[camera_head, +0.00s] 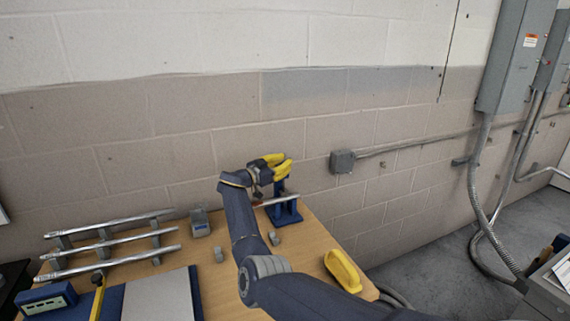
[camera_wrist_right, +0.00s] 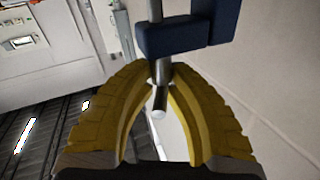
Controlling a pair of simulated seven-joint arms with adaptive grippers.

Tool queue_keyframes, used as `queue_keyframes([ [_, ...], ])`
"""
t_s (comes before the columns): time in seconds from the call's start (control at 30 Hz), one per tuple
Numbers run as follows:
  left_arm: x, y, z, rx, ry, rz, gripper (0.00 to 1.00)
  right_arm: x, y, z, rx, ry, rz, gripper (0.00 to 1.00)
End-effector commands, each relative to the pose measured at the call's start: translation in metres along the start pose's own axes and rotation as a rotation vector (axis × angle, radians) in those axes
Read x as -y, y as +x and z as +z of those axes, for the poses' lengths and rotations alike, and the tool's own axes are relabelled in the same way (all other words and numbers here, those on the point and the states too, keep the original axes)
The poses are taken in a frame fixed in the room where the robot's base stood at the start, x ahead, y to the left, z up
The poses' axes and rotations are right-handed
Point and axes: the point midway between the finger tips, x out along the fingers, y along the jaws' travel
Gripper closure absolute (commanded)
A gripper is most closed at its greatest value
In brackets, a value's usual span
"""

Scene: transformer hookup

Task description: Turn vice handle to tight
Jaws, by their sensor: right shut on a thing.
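The blue vice (camera_head: 287,212) stands near the far right corner of the wooden table, with a thin rod (camera_head: 272,201) reaching left from it. My right gripper (camera_head: 277,165) is just above the vice, its yellow fingers pointing right. In the right wrist view, the fingers (camera_wrist_right: 161,84) close around a grey metal bar (camera_wrist_right: 160,100), apparently the vice handle. The bar's pale end sticks out between the fingers, and its other end meets the blue vice body (camera_wrist_right: 172,38). The gripped stretch is partly hidden. My left gripper is not in view.
A rack of long metal rods (camera_head: 108,243) lies at the left, beside a small grey-blue device (camera_head: 200,223). A yellow loop-shaped object (camera_head: 343,270) lies near the right table edge. Small grey pieces (camera_head: 274,239) sit near my arm. The block wall (camera_head: 240,150) is close behind.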

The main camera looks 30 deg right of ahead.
Motion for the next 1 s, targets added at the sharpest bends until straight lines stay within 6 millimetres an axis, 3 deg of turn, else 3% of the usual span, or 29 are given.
queue_keyframes([
  [0.03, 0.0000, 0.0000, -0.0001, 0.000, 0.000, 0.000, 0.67, 0.0074, -0.0060, -0.0035, 0.001, 0.010, -0.016, 1.00],
  [1.0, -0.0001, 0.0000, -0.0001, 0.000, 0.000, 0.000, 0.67, 0.0075, -0.0061, -0.0034, -0.005, 0.011, 0.015, 1.00],
])
